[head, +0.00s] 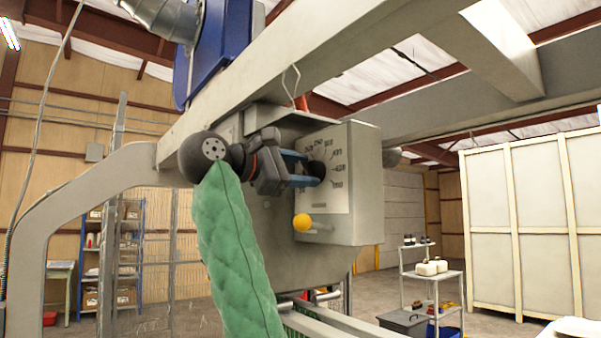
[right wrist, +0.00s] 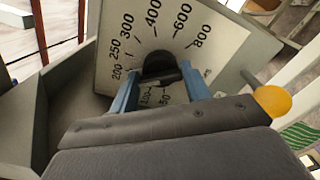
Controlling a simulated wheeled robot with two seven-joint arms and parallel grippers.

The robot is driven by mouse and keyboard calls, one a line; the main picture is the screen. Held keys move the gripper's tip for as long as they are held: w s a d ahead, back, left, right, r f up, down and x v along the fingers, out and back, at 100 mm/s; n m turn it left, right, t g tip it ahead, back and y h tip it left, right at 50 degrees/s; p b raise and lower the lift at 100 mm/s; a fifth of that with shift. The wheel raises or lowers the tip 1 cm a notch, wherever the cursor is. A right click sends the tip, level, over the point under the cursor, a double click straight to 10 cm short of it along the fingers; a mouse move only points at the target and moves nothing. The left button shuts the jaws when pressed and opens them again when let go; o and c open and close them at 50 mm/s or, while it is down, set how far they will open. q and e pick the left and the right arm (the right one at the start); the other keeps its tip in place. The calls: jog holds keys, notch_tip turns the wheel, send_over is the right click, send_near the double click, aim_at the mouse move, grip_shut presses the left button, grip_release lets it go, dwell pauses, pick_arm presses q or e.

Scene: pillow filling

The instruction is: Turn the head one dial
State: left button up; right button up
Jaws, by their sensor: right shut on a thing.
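The dial is a black knob (right wrist: 160,66) on a pale scale plate (right wrist: 112,32) marked with numbers such as 200, 300, 400, 600 and 800. In the head view the knob (head: 316,169) sits on the front of a grey metal box (head: 367,190). My right gripper (head: 312,169) reaches it from the left with its blue fingers on the knob. In the right wrist view the two blue fingers (right wrist: 158,88) are shut on the knob, one on each side. The exact pointer reading is hidden. My left gripper is not in view.
A lever with a yellow ball (head: 302,222) sticks out just below the dial and shows close to my gripper in the right wrist view (right wrist: 272,101). A large grey beam (head: 330,45) runs overhead. A white trolley (head: 432,275) stands at the right.

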jog(key=shift+m, duration=0.4)
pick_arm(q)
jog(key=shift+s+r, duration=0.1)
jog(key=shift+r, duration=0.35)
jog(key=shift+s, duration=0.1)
pick_arm(e)
jog(key=o, duration=1)
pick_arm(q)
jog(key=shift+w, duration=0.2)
pick_arm(e)
jog(key=shift+s+a+b, duration=0.3)
jog(key=shift+a+b, duration=0.05)
jog(key=shift+a, duration=0.1)
pick_arm(q)
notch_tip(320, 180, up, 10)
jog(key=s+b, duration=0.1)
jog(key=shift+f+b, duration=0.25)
jog(key=shift+b, duration=0.1)
pick_arm(e)
jog(key=v, duration=0.6)
jog(key=shift+s+a, duration=0.2)
jog(key=shift+a, duration=0.1)
